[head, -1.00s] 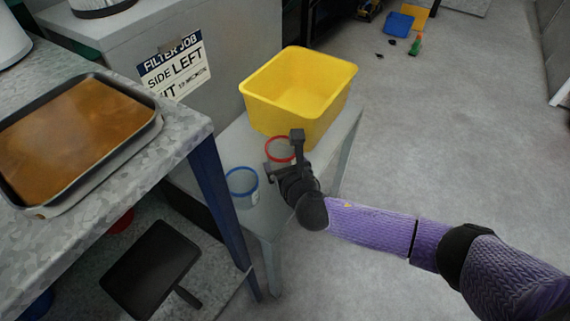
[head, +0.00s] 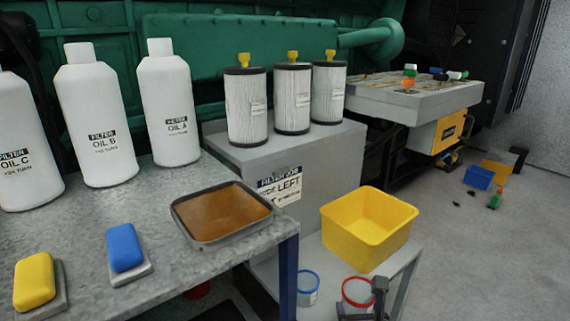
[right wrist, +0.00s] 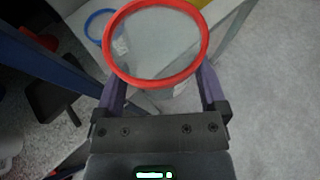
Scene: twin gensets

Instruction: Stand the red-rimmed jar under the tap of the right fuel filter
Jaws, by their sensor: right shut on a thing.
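The red-rimmed jar (head: 358,291) is clear-walled and shows near the bottom of the head view, in front of the yellow bin. My right gripper (head: 364,304) is shut on it. In the right wrist view the jar (right wrist: 155,45) fills the space between the two fingers (right wrist: 160,90), its red rim facing the camera. I cannot tell for sure whether its base touches the low bench. Three white pleated filters (head: 292,98) with yellow tops stand on a grey cabinet. I cannot make out which thing is the right fuel filter's tap. My left gripper is not in view.
A blue-rimmed jar (head: 308,284) stands left of the red one. The yellow bin (head: 368,238) is on the low bench (head: 405,262). A brown-filled tray (head: 215,238) and white oil bottles (head: 172,110) are on the left table. A grey block-like unit (head: 420,98) stands behind right.

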